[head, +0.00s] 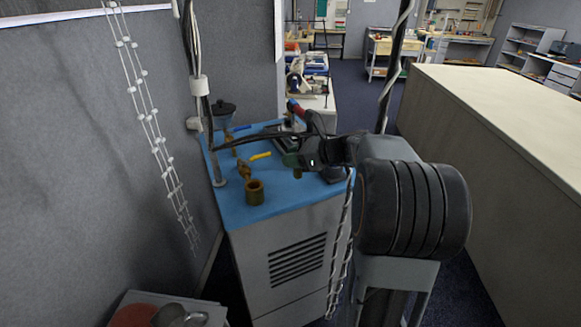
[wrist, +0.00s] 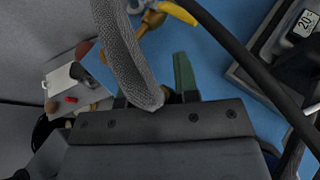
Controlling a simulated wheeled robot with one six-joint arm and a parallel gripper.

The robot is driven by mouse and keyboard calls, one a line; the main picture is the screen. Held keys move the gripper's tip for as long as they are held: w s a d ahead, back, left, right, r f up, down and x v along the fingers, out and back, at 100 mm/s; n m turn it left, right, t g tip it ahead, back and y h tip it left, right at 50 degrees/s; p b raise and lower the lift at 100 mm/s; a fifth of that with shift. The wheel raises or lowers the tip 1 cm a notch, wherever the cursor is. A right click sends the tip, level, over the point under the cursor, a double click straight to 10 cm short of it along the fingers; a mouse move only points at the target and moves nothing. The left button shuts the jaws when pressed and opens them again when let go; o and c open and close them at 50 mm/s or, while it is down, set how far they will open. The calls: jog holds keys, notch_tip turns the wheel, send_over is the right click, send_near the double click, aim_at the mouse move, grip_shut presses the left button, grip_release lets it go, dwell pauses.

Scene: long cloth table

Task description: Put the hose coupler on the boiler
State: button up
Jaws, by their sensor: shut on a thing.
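The boiler appears to be the grey louvred cabinet with a blue top (head: 222,203) in the head view. My gripper (head: 293,160) is low over the right part of the blue top. It is shut on a small olive-brown piece (head: 297,173), which looks like the hose coupler and shows just below the fingers. Whether it touches the top I cannot tell. In the wrist view, a green finger (wrist: 185,76) shows, while a grey braided hose (wrist: 130,50) hides much of the other finger and the held piece.
A brass ring-shaped fitting (head: 254,192) stands near the front of the top. Behind it is a brass valve with a yellow handle (head: 260,156). A dark funnel-like part (head: 223,110) stands at back left. A long pale table (head: 500,110) lies right.

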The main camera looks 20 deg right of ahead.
jog(key=shift+w+d+f, duration=0.1)
jog(key=shift+w+f, duration=0.15)
jog(key=shift+f, duration=0.55)
jog(key=shift+w+a+f, duration=0.1)
jog(key=shift+w+f, duration=0.15)
jog(key=shift+f, duration=0.5)
jog(key=shift+w+d+f, duration=0.1)
jog(key=shift+w+f, duration=0.15)
jog(key=shift+f, duration=0.55)
